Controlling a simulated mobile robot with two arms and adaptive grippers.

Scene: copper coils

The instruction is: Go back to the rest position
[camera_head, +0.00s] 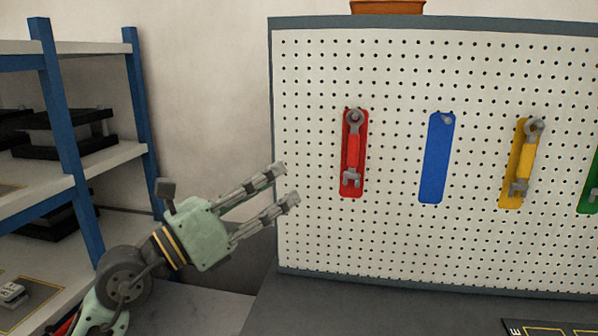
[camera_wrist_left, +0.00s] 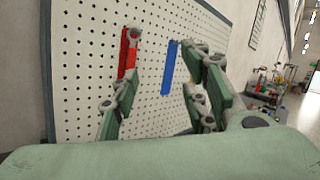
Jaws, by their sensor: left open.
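My left gripper (camera_head: 288,184) is open and empty in the head view, in front of the lower left edge of the pegboard. It also shows in the left wrist view (camera_wrist_left: 160,105), with its two fingers apart and the pegboard behind them. A red wrench (camera_head: 353,150) hangs on a red plate and a yellow wrench (camera_head: 526,158) hangs on a yellow plate. A blue plate (camera_head: 437,158) between them carries no wrench. My right gripper is in neither view.
The white pegboard (camera_head: 390,240) stands on a dark grey bench top (camera_head: 380,312). A blue-framed shelf (camera_head: 62,130) with black items stands at the left. A green plate (camera_head: 590,188) is cut off at the right edge. An orange pot (camera_head: 388,7) sits above the board.

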